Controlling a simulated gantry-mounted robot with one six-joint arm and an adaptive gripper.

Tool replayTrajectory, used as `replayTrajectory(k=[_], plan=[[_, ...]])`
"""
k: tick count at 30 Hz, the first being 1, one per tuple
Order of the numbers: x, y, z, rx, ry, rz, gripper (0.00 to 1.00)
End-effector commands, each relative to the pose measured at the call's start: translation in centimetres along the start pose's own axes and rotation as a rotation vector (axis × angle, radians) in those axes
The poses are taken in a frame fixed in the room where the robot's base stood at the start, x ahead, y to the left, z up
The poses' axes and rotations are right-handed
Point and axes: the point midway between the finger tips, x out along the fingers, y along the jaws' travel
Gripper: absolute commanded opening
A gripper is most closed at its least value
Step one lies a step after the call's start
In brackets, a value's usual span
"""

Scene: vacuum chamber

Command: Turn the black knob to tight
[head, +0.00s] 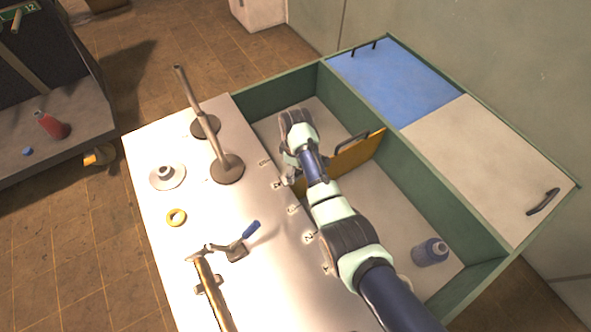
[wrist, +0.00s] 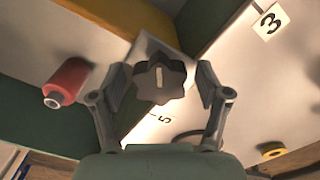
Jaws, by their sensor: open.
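The black knob (wrist: 160,84) is star-shaped with lobes and a pale line across its face. It sits on a light plate in the middle of the wrist view. My gripper (wrist: 163,77) is open, with one finger on each side of the knob and small gaps showing between fingers and knob. In the head view my arm reaches over the edge between the pale worktop and the green-walled bin, and it hides the knob and the fingertips.
An orange panel with a handle (head: 362,155) stands in the bin (head: 400,215) beside my arm. A blue bottle (head: 430,252) is at lower right. A red cylinder (wrist: 68,82) is left of my gripper.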

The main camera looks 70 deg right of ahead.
Motion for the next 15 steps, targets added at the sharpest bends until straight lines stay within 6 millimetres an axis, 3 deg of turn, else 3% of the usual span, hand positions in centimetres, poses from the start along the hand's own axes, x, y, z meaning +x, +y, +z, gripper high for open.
replayTrajectory(k=[5,15], plan=[[-0.07,-0.01,0.00,0.000,0.000,0.000,0.76],[-0.07,-0.02,0.00,0.000,0.000,0.000,0.19]])
